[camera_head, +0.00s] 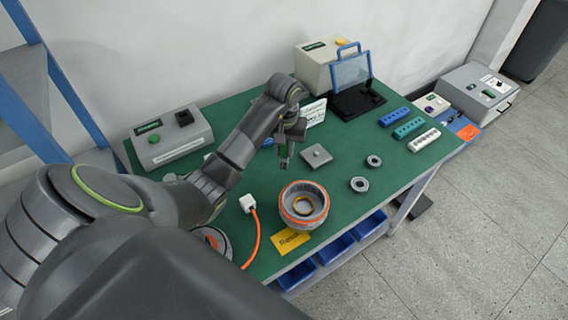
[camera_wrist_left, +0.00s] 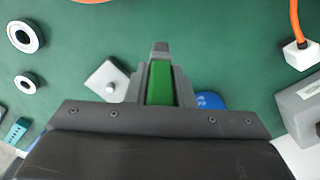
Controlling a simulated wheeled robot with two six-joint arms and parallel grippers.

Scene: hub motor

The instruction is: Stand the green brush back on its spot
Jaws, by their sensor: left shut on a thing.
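My left gripper (camera_head: 286,158) points down over the middle of the green table. It is shut on the green brush (camera_head: 283,150), which shows as a green strip between the fingers in the left wrist view (camera_wrist_left: 160,85). The fingers hide much of the brush, and I cannot tell whether its lower end touches the table. A blue patch (camera_wrist_left: 209,101) with white marks lies on the table just right of the fingers in the left wrist view, partly hidden by the gripper. My right gripper is not in view.
A grey square plate with a knob (camera_head: 316,155) lies close to the gripper. A hub motor housing (camera_head: 304,203), two rings (camera_head: 360,184), and a white plug with orange cable (camera_head: 248,203) are nearer. A grey control box (camera_head: 170,138) stands left, a dark stand (camera_head: 357,98) behind.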

